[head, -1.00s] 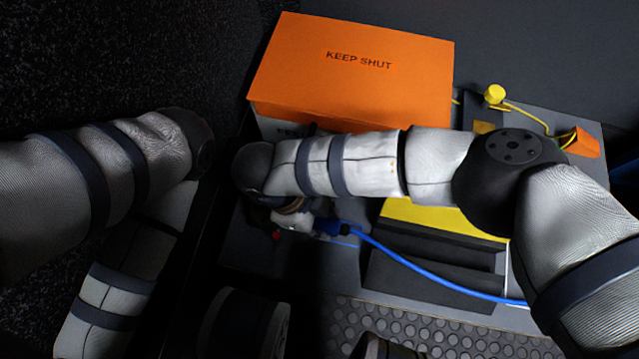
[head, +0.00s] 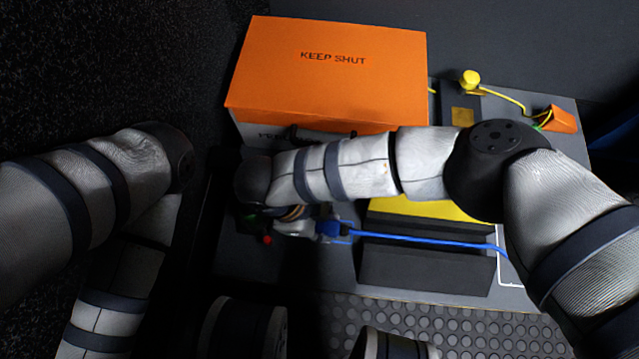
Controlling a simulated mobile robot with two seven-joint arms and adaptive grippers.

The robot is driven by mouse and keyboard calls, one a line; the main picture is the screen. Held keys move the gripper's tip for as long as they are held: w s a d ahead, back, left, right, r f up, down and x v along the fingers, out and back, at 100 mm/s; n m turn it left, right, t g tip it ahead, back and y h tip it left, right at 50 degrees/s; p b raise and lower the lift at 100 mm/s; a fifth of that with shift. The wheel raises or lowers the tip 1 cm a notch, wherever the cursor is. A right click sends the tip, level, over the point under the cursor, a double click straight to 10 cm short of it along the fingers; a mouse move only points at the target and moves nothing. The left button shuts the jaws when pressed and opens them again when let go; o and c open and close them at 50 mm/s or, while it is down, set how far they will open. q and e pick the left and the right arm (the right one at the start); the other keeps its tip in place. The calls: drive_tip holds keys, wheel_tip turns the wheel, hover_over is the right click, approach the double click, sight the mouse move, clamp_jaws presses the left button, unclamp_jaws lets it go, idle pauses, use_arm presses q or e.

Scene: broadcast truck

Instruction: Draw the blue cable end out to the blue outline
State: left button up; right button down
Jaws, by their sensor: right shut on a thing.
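The blue cable (head: 430,240) runs nearly straight from its blue end (head: 331,230) at the middle left, across the front of a black block, to the right, where my right arm hides it. My right gripper (head: 312,229) is shut on the blue cable end, low over the dark grey board. My right forearm passes above and hides part of the grip. A thin blue line (head: 346,239) shows beside the cable end; I cannot tell if it is the blue outline. My left arm folds down at the left, and its gripper is out of view.
An orange box lid (head: 330,75) marked KEEP SHUT stands behind my right forearm. A black block (head: 425,270) with a yellow top (head: 425,209) lies right of the cable end. A yellow cable (head: 505,98) and orange piece (head: 557,119) are at the back right. A red knob (head: 267,240) sits left.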

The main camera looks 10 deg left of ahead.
drive_tip(key=shift+d+f, duration=0.15)
drive_tip(key=shift+f, duration=0.05)
drive_tip(key=c, duration=1.2)
unclamp_jaws()
